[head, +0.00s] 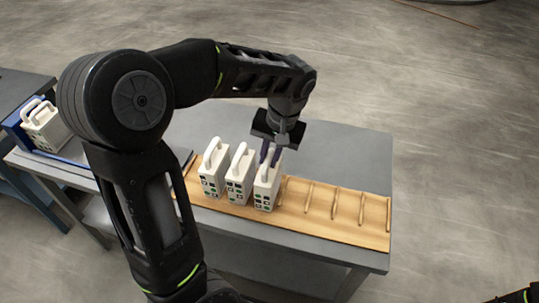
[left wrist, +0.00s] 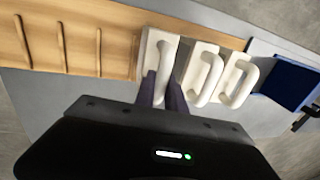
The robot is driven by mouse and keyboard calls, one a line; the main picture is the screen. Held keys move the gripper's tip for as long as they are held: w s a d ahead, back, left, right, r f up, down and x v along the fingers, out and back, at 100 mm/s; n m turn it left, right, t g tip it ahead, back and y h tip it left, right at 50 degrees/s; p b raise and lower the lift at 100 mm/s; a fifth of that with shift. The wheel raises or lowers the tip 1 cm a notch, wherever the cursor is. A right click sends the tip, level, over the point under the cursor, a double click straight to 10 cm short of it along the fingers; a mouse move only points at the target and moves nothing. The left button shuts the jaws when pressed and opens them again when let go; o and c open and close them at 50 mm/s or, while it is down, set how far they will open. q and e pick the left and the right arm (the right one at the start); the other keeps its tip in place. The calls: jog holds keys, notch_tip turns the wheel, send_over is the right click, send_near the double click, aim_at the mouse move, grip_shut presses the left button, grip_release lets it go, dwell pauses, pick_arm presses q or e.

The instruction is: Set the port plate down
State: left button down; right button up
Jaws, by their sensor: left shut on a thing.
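Three white port plates with loop handles and small dark and green ports stand upright side by side on a wooden slotted rack (head: 345,232). My left gripper (head: 270,155) is shut on the handle of the rightmost port plate (head: 266,191). That held plate stands in line with the middle plate (head: 240,178) and the left plate (head: 213,175). I cannot tell whether its base touches the rack. In the left wrist view the fingers (left wrist: 161,90) close on the handle of the held plate (left wrist: 150,48).
The rack has several empty slots between dowels to the right of the held plate. The grey table (head: 330,143) is clear behind the rack. At the far left a blue tray (head: 68,152) sits by another white handled piece (head: 43,122).

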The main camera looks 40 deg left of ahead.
pick_arm(q)
jog(key=shift+f, duration=0.1)
jog(key=c, duration=1.4)
grip_release()
jog(key=shift+r, duration=0.2)
jog(key=shift+d+r, duration=0.1)
jog(key=shift+r, duration=0.1)
jog(key=r, duration=0.4)
jog(key=d+r, duration=0.1)
jog(key=r, duration=0.1)
jog(key=shift+w+b, duration=0.3)
jog(key=shift+b, duration=0.1)
jog(key=r+p, duration=0.2)
jog(key=d+r+p, duration=0.1)
jog(key=r, duration=0.2)
jog(key=shift+w+r+p, duration=0.1)
jog(key=shift+r+p, duration=0.05)
jog(key=shift+p, duration=0.25)
